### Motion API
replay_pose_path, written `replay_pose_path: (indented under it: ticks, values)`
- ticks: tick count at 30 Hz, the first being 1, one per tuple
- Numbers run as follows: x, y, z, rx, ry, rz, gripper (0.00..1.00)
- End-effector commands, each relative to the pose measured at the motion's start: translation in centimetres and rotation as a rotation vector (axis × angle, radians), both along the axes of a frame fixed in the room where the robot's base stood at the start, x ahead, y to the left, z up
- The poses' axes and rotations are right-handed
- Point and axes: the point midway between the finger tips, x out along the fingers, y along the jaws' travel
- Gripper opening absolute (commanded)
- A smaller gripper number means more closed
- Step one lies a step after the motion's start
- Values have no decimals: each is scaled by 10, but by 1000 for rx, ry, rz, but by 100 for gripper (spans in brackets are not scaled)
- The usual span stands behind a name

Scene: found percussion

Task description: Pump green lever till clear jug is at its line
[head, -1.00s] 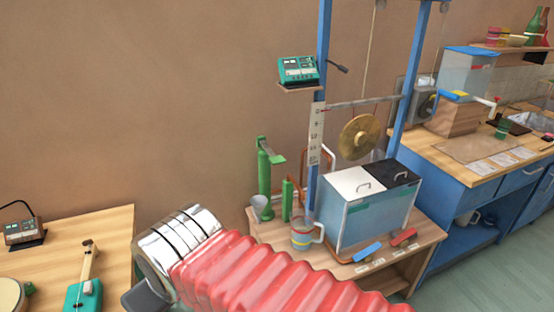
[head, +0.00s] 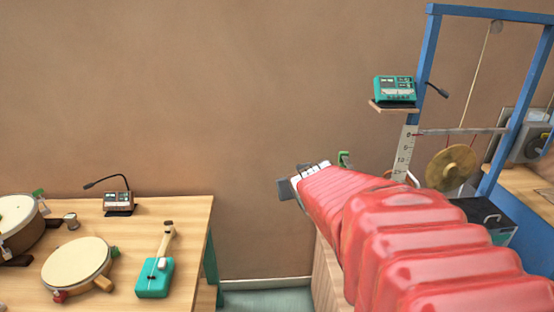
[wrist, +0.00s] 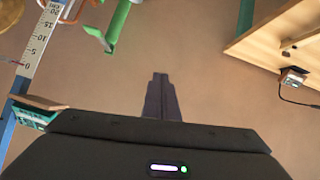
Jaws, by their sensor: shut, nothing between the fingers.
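My gripper (wrist: 160,78) is shut and empty in the wrist view, its dark fingers against the bare brown wall. In the head view the grey end of my arm (head: 288,190) points toward the wall, left of the pump. A small green part of the pump lever (head: 345,159) shows just above my red arm; the rest is hidden behind it. In the wrist view a green pump part (wrist: 118,24) is at the upper left, apart from my fingers. The clear jug cannot be made out in either current view.
A wooden table (head: 190,210) at left holds drums (head: 75,265), a teal stringed instrument (head: 155,278) and a microphone unit (head: 118,202). At right are a blue frame (head: 423,75), a scale strip (head: 403,150), a gong (head: 450,167) and a teal unit (head: 394,90).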

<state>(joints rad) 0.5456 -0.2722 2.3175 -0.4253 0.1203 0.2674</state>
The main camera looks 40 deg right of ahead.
Motion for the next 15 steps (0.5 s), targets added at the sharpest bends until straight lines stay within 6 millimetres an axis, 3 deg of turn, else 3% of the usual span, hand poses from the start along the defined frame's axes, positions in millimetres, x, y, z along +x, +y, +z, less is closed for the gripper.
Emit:
replay_pose_path:
  ticks: [1,3,9,15]
  values:
    - [2,-24,-3,-13,-18,-20,0]
    - [7,-51,-3,-32,-54,-37,0]
    - [8,-125,-11,-66,-148,-56,0]
    - [-5,-190,-28,-75,-239,-51,0]
